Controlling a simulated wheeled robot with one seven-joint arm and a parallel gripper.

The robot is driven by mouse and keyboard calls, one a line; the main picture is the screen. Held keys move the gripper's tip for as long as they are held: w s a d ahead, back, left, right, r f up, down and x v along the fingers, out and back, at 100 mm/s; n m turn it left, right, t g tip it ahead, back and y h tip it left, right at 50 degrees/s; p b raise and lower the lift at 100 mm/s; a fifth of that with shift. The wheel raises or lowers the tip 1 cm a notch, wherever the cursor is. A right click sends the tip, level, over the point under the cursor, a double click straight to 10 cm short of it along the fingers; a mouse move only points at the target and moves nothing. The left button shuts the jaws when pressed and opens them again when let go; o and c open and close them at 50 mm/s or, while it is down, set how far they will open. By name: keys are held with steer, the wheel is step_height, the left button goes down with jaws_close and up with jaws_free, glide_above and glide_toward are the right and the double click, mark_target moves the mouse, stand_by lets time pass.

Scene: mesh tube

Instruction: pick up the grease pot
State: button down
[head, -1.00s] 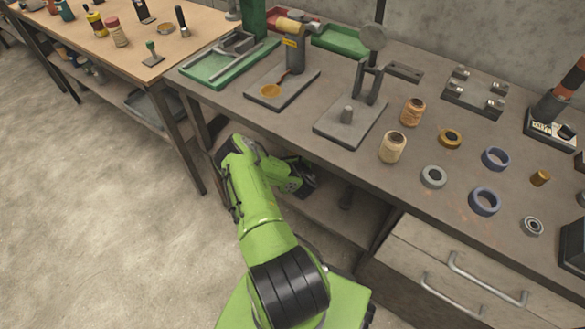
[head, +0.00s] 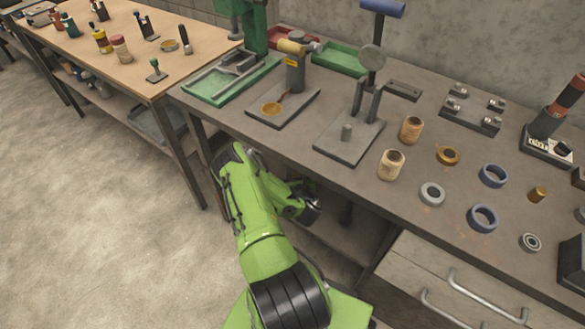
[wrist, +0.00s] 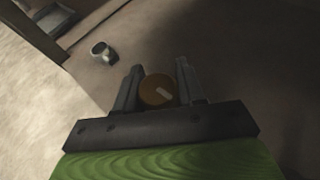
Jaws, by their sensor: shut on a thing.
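The grease pot (wrist: 157,91) shows in the wrist view as a round brown top with a small pale mark. It sits between the two fingers of my gripper (wrist: 158,84), which is shut on it. In the head view my gripper (head: 313,204) is low at the front of the grey bench, by the opening to its lower shelf. The pot cannot be made out there. Whether it touches a surface beneath is hidden.
A small grey ring-like or cup-like thing (wrist: 102,50) lies beyond the left finger in the wrist view. The bench top (head: 270,140) overhangs the shelf space. Drawers (head: 440,285) stand to the right. Open floor (head: 110,250) lies to the left.

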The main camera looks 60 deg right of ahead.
steer(key=s+a, duration=0.6)
steer(key=a, duration=0.2)
steer(key=shift+r, duration=0.2)
